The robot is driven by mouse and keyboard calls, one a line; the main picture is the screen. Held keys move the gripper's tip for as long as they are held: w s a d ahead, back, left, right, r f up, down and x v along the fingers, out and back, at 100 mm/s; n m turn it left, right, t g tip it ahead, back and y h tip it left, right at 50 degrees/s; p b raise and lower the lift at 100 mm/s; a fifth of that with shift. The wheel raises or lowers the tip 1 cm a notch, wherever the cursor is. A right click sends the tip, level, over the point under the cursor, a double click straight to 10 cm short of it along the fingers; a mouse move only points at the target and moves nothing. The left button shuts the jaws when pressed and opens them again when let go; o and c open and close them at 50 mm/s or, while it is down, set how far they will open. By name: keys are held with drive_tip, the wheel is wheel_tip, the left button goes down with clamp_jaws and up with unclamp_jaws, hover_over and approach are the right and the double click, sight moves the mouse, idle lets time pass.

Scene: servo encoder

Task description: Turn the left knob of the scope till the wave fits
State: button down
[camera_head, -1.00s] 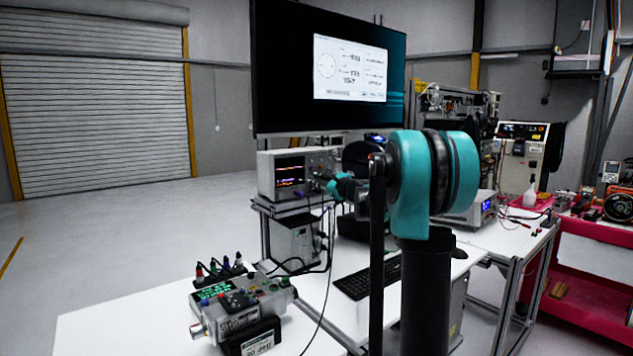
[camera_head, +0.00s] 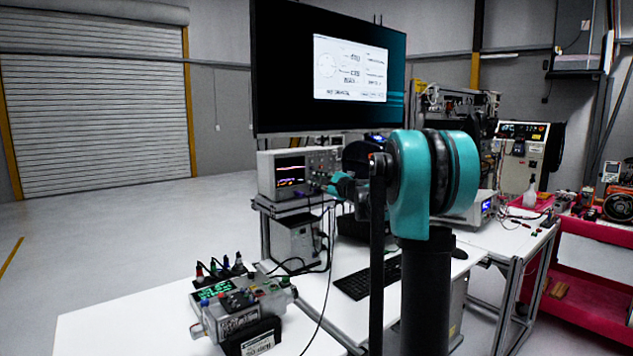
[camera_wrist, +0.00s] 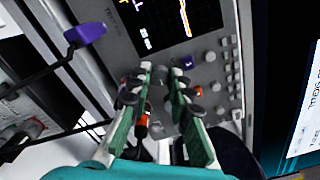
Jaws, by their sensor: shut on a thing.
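The scope (camera_head: 266,178) stands on a shelf behind the bench, its dark screen (camera_head: 290,172) showing a bright trace. In the wrist view its screen (camera_wrist: 165,22) is partly cut off at the top, with a yellow-orange trace. My gripper (camera_wrist: 159,76) is at the scope's front panel below the screen, its two green-sided fingers closed around a small grey knob (camera_wrist: 157,77). The fingers hide much of this knob, and I cannot tell its angle. Other grey knobs and buttons (camera_wrist: 226,58) lie to the right. In the head view the gripper (camera_head: 322,180) is small and its fingertips are unclear.
A large monitor (camera_head: 270,80) with a white readout stands above the scope. A purple clip (camera_wrist: 85,34) on a dark lead is left of my fingers in the wrist view. A grey device (camera_head: 238,318) sits on the near bench. The floor at left is clear.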

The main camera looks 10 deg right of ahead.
drive_tip(key=c, duration=1.7)
unclamp_jaws()
drive_tip(key=shift+s, duration=0.1)
drive_tip(key=v, duration=1.2)
